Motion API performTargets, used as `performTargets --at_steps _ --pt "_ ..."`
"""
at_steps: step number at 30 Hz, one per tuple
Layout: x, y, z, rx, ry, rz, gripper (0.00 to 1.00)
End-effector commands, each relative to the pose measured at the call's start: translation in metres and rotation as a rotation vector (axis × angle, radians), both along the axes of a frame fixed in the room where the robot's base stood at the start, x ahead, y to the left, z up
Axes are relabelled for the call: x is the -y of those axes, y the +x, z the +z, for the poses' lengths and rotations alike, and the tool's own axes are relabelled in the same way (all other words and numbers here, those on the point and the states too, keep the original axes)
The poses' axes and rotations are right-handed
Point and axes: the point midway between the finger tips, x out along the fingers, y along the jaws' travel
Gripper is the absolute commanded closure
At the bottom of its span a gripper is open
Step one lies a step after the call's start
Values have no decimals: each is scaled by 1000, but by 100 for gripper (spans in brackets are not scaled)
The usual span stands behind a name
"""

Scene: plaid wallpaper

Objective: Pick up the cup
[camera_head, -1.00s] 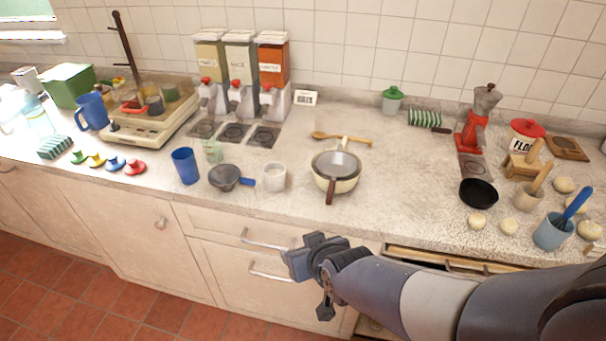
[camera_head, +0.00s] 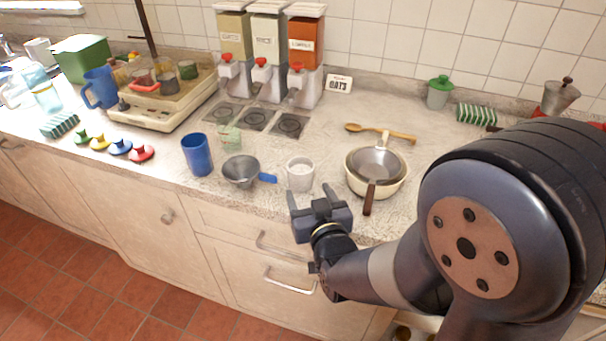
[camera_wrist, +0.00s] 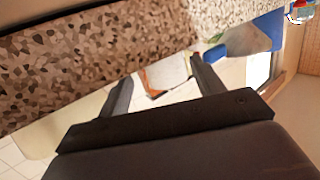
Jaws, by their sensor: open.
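The task does not say which cup. A small white cup (camera_head: 300,174) stands upright near the counter's front edge. A blue cup (camera_head: 197,155) stands further left, and a pale green see-through cup (camera_head: 230,137) stands behind the grey funnel. My gripper (camera_head: 312,192) is open and empty, just in front of the white cup at the counter edge, its fingers pointing toward it. In the wrist view my open fingers (camera_wrist: 160,68) reach past the speckled counter edge. A pale shape lies between them there; I cannot tell for sure that it is the white cup.
A grey funnel (camera_head: 240,171) with a blue handle sits left of the white cup. A cream bowl (camera_head: 396,184) with a strainer on it stands close on the right. A wooden spoon (camera_head: 380,132) lies behind. Dispensers (camera_head: 267,55) stand at the back wall. The counter behind the white cup is fairly clear.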

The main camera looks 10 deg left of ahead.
Motion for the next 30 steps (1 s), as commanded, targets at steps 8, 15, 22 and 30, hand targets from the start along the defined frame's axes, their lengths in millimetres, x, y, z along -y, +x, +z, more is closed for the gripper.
performTargets --at_steps 8,15,22,30 --pt "-10 18 -3 -1 0 0 36" --pt "-25 42 -4 -1 -1 -1 36" --pt "-35 59 -8 -1 0 0 36" --pt "-36 60 -8 -1 0 0 39"
